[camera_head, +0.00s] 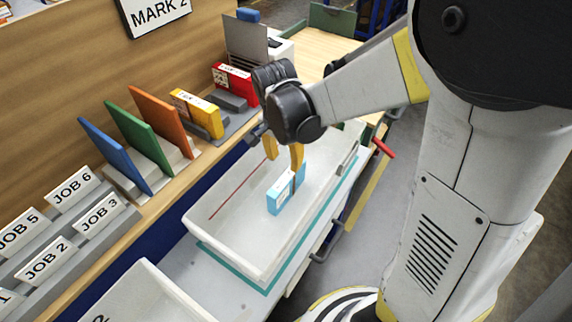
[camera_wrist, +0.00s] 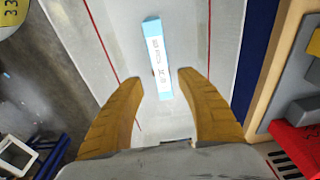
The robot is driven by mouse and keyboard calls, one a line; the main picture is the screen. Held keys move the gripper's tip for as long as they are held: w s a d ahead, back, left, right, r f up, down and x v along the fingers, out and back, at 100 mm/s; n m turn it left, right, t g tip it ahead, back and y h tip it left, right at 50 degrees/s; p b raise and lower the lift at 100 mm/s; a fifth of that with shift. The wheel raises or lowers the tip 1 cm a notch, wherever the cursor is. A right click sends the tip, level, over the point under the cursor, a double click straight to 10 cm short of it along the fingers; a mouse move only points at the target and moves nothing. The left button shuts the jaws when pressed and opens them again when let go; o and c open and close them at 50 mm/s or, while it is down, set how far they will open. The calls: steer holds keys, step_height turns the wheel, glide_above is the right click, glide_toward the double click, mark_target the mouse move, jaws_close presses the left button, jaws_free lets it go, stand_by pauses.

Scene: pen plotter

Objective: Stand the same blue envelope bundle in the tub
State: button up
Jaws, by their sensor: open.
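The blue envelope bundle (camera_head: 287,192) is light blue with a white printed band and stands on edge inside the white tub (camera_head: 228,245). In the wrist view the bundle (camera_wrist: 157,55) shows as a narrow strip with its printed edge facing the camera. My gripper (camera_head: 284,160) is over the tub, pointing down, with its yellow fingers apart. In the wrist view the fingertips (camera_wrist: 160,77) are on either side of the bundle's near end with gaps, and most of the bundle lies beyond them. Whether they reach down to its top is unclear.
A second white tub (camera_head: 150,295) is at the front. Along the wooden shelf are blue, green and orange dividers (camera_head: 128,133), a yellow bundle (camera_head: 197,113) and a red bundle (camera_head: 232,82). A red handle (camera_head: 383,147) sticks out at the right. The tub floor around the bundle looks clear.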

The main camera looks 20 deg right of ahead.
steer(key=s+r+n+t+y, duration=0.1)
steer(key=s+r+n+t, duration=0.5)
steer(key=s+r+n, duration=0.4)
step_height(320, 180, up, 3)
steer(key=shift+s+d+f+n+p, duration=0.1)
steer(key=shift+s+d+n+p, duration=0.3)
steer(key=shift+s, duration=0.65)
